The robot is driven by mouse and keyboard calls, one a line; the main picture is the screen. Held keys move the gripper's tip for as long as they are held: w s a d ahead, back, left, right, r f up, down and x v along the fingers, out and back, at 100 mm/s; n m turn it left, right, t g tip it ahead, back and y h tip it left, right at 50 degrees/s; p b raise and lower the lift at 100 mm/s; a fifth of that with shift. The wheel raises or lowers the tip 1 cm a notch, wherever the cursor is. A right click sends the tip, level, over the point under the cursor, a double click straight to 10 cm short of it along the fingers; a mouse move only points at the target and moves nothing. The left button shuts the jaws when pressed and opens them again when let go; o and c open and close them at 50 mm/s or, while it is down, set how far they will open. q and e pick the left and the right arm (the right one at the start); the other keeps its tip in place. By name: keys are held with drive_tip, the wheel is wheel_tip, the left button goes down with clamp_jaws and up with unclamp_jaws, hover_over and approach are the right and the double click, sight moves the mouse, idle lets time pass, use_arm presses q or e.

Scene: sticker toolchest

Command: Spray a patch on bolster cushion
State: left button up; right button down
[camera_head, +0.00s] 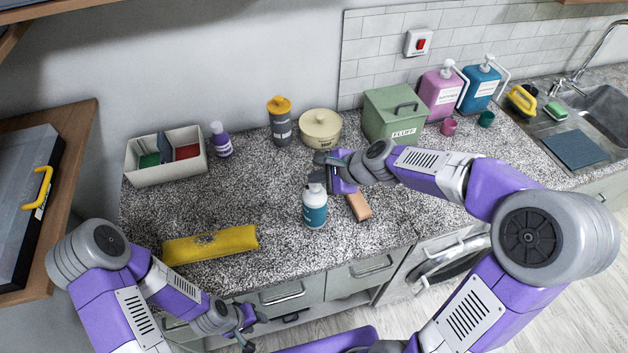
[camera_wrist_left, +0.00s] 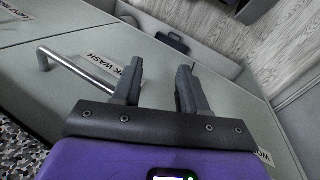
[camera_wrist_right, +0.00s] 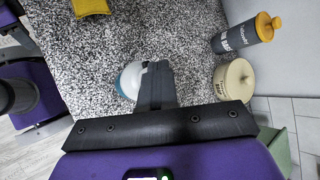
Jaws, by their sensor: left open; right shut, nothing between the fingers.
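The yellow bolster cushion (camera_head: 190,249) lies on the speckled counter at the front left. Dark specks show on its upper middle. In the right wrist view its end (camera_wrist_right: 90,7) shows at the top edge. A white and teal spray bottle (camera_head: 315,213) stands upright on the counter, right of the cushion. My right gripper (camera_head: 318,172) is shut and empty at the bottle's top; I cannot tell whether it touches. Its fingers (camera_wrist_right: 155,85) partly cover the bottle (camera_wrist_right: 130,82) in the right wrist view. My left gripper (camera_head: 245,328) is open and empty, low before the drawers (camera_wrist_left: 158,85).
A brown block (camera_head: 358,206) lies just right of the bottle. A divided bin (camera_head: 150,176), purple bottle (camera_head: 221,140), grey bottle (camera_head: 281,125), cream pot (camera_head: 320,130) and green box (camera_head: 393,112) line the back. Counter between cushion and back row is clear.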

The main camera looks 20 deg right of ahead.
sight(319, 186)
drive_tip(key=shift+r+p, duration=2.8)
drive_tip(key=shift+r, duration=0.25)
use_arm(q)
wheel_tip(319, 186, up, 6)
drive_tip(key=shift+f, duration=0.15)
use_arm(e)
drive_tip(key=shift+f, duration=0.1)
